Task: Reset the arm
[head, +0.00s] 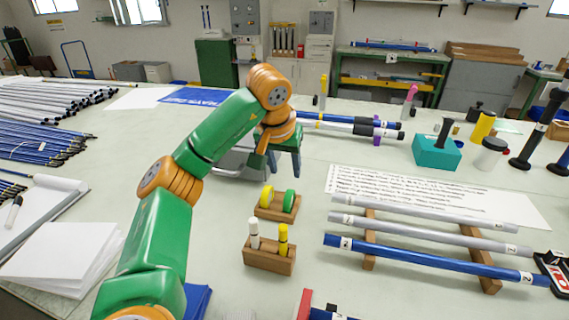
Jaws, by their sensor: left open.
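My left arm, green with orange joints, reaches in from the bottom left over the table. Its left gripper (284,162), dark blue-green, hangs down near the middle of the table, with its jaws apart. I see nothing held between them. It is behind the small wooden holder with yellow and green rings (277,203) and left of the blue and white rods with dark ends (345,125). Its fingertips are small in view, and I cannot tell their exact height above the table. My right gripper is not in view.
Three numbered rods, two grey (430,233) and one blue (430,259), lie on wooden supports at the right. A wooden block (268,260) holds white and yellow markers. Many rods (60,105) lie at the left. A teal block (436,153) stands right.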

